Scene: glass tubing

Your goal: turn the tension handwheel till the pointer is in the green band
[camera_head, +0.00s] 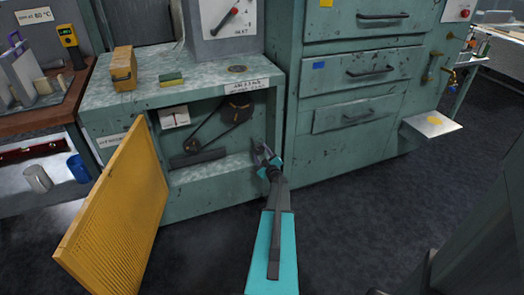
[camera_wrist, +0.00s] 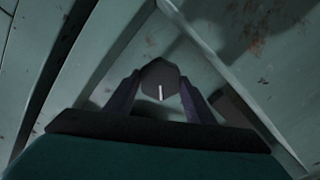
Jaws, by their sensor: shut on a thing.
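The handwheel shows in the wrist view as a dark, many-sided knob (camera_wrist: 160,72) with a white mark pointing nearly straight along the picture's vertical. My gripper (camera_wrist: 160,98) is shut on it, one finger on each side. In the head view my gripper (camera_head: 262,152) is at the right side of the open cabinet bay, and it hides most of the handwheel. A small white gauge (camera_head: 174,116) is on the bay's back wall at the left. Its pointer and any green band are too small to read.
A yellow mesh door (camera_head: 120,215) stands open at the bay's left. Inside the bay, a dark belt (camera_head: 205,128) runs to a black pulley (camera_head: 237,108). A drawer cabinet (camera_head: 362,75) stands close on the right. The floor in front is clear.

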